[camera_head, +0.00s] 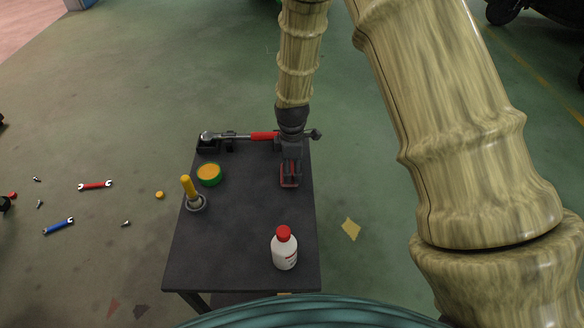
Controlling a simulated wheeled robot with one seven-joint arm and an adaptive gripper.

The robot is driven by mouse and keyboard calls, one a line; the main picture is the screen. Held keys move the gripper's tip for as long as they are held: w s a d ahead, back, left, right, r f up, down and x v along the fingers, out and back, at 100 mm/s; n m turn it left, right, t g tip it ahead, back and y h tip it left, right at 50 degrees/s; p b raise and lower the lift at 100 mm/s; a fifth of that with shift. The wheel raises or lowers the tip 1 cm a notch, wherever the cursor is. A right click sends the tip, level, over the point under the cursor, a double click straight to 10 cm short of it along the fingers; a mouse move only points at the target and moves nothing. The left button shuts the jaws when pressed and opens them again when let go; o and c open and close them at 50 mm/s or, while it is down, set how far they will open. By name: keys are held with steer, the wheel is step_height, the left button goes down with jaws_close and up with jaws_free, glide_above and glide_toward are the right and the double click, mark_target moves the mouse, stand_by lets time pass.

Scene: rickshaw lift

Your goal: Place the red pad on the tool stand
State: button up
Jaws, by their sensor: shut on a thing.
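My gripper (289,178) points down over the right side of the dark table, near its back edge. It is shut on the red pad (289,186), which shows as a small red shape around the fingertips, partly hidden by them. I cannot tell whether the pad touches the tabletop. A dark stand (207,147) at the table's back left bears a long grey tool with a red handle (264,137). That tool lies across the back edge and passes behind my gripper, which hides part of it.
The dark table (240,245) also bears a green-rimmed tub (209,174), a yellow-handled tool in a round holder (194,203) and a white bottle with a red cap (285,248). The table's middle is clear. Wrenches (95,185) and small parts lie on the floor at left.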

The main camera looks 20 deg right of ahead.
mark_target(292, 167)
steer(key=shift+f, duration=0.15)
steer(key=o, duration=1)
step_height(292, 167, up, 12)
steer(key=shift+r+p, duration=0.15)
steer(key=shift+p, duration=0.55)
